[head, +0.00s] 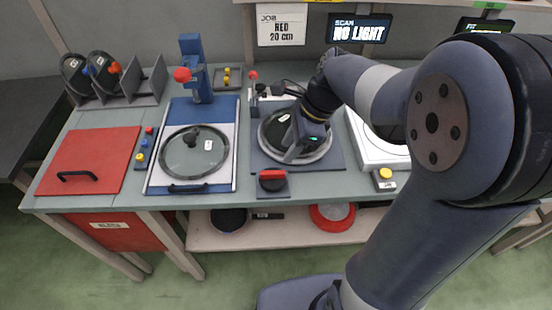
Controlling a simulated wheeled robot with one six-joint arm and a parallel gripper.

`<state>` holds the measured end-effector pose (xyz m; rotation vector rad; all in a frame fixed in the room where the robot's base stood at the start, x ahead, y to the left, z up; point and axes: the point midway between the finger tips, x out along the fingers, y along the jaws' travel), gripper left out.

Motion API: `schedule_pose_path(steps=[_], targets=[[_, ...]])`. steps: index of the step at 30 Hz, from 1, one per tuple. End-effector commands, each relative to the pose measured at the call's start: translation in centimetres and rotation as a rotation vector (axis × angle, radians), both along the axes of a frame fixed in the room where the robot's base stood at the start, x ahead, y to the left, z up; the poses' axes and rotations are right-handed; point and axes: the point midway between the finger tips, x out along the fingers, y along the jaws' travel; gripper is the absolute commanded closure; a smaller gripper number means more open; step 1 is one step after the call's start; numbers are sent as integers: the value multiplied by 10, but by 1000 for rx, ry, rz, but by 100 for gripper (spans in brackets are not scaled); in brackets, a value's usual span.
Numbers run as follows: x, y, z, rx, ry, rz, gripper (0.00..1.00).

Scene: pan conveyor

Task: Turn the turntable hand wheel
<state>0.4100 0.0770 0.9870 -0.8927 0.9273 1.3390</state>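The turntable (322,153) is a round grey disc on a dark square base, at the middle of the bench. What looks like a dark round pan or lid (280,122) lies on it, partly hidden by my gripper. The hand wheel appears to be the black round knob with a red bar (272,180) on a small grey plate, just in front of the turntable. My gripper (291,157) is over the turntable, behind and slightly right of the knob, and apart from it. Its fingers are too small and dark to show whether they are open or shut.
Left of the turntable is a blue-framed station with a glass lid (194,152) and a blue post (194,70). A red panel (88,160) and a rack (118,84) stand further left. A white unit (372,150) is to the right. The bench front near the knob is clear.

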Motion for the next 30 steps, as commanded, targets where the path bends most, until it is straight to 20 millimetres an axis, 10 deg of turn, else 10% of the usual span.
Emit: schedule_pose_path(steps=[13, 30], targets=[[0, 31, -75, -1, 3, 5, 65], [1, 36, -87, -1, -1, 3, 74]])
